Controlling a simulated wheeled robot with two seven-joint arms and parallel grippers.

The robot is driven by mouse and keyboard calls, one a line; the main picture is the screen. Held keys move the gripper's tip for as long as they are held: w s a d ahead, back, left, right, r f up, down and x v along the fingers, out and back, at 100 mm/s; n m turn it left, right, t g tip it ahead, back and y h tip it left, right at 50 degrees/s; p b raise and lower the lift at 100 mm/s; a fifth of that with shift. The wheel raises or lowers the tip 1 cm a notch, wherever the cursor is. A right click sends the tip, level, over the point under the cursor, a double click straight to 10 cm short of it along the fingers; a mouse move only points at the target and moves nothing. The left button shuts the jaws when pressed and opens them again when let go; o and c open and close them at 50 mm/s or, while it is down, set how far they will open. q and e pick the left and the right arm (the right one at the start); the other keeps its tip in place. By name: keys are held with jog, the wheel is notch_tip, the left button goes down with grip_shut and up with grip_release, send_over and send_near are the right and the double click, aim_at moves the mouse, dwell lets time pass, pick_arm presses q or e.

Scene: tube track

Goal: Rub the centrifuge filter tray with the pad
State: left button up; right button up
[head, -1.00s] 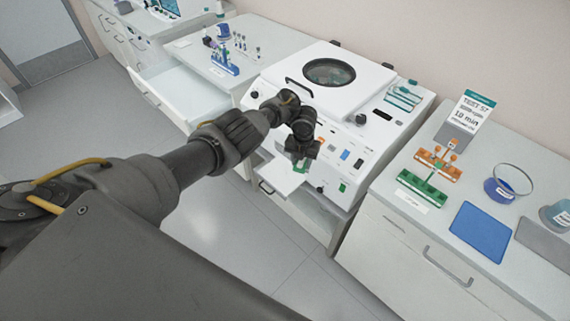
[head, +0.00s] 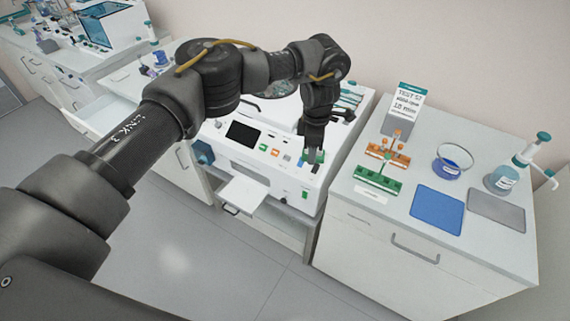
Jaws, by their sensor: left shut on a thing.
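The white filter tray (head: 242,193) sticks out flat from the lower front of the white centrifuge (head: 300,192). My left gripper (head: 312,155) points down in front of the right part of the centrifuge's control face, to the right of the tray and apart from it. My left arm covers much of the centrifuge lid. My right gripper is not in view.
The floor before the tray is clear.

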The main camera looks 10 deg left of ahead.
pick_arm(q)
jog(key=s+d+r+m, duration=0.6)
jog(key=d+r+m, duration=0.1)
jog(key=d+r, duration=0.15)
jog(key=s+d+m, duration=0.2)
jog(key=s+m, duration=0.5)
jog(key=s, duration=0.4)
jog(key=s+a+f+m+b, duration=0.4)
jog(key=s+a+f+m, duration=0.15)
jog(key=a, duration=0.45)
notch_tip(320, 180, down, 12)
jog(key=a+b, duration=0.1)
jog(key=b, duration=0.9)
jog(key=shift+a, duration=0.15)
jog(key=shift+r, duration=0.1)
